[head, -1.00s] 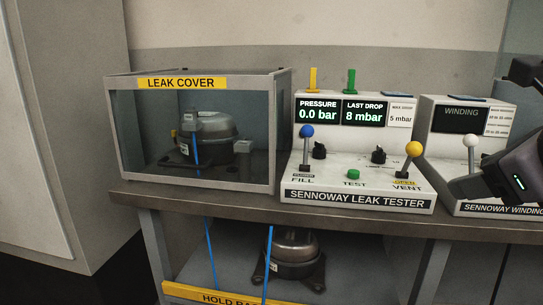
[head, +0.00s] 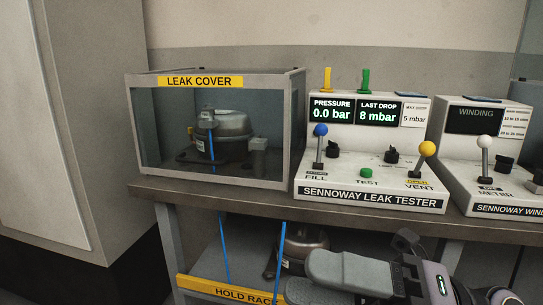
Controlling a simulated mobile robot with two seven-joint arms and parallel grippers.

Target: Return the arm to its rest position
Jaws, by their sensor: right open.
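My right gripper (head: 325,280) is at the lower right of the head view, its arm coming in from the right. Its grey fingers point left and are open, with nothing seen between them. It shows in front of the workbench's lower part and partly covers the compressor (head: 303,247) on the lower shelf. My left gripper is not in view.
On the bench (head: 260,203) stand a glazed leak cover (head: 290,125) over a compressor (head: 228,127), a leak tester (head: 375,178) reading 0.0 bar and 8 mbar, and a winding meter (head: 465,158). A yellow hold rack label (head: 205,287) fronts the lower shelf. Blue hoses hang down.

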